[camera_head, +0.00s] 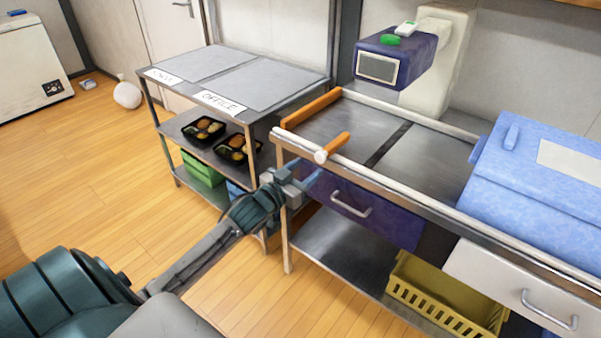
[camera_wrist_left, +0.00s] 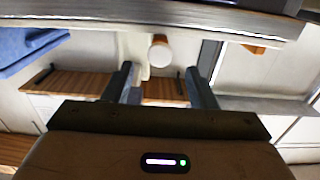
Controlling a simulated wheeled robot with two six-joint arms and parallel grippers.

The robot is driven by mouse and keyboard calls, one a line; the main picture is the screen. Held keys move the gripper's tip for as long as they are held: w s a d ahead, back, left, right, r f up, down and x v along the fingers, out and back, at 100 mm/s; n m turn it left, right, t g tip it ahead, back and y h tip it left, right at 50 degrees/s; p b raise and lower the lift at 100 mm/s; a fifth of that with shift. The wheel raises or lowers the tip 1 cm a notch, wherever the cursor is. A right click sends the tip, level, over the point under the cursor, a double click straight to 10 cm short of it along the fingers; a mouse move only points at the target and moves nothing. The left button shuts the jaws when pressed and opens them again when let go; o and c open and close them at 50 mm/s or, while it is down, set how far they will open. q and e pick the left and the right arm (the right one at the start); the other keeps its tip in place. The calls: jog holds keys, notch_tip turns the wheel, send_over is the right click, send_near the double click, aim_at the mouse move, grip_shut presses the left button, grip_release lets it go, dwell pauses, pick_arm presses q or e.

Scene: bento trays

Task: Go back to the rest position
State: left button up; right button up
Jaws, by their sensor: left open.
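My left gripper (camera_head: 300,184) is in front of the steel table, near its left front corner and close to the dark purple drawer. In the left wrist view its two fingers (camera_wrist_left: 162,88) stand apart with nothing between them. Two black bento trays with food, one (camera_head: 204,130) on the left and one (camera_head: 238,149) on the right, sit on the middle shelf of the grey rack, apart from the gripper. My right gripper is not in either view.
A purple scanner-like device (camera_head: 395,60) hangs behind. The grey rack (camera_head: 262,84) is left. Wooden floor (camera_head: 95,165) is open at left.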

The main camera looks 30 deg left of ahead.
pick_arm(q)
jog(key=shift+s, duration=0.8)
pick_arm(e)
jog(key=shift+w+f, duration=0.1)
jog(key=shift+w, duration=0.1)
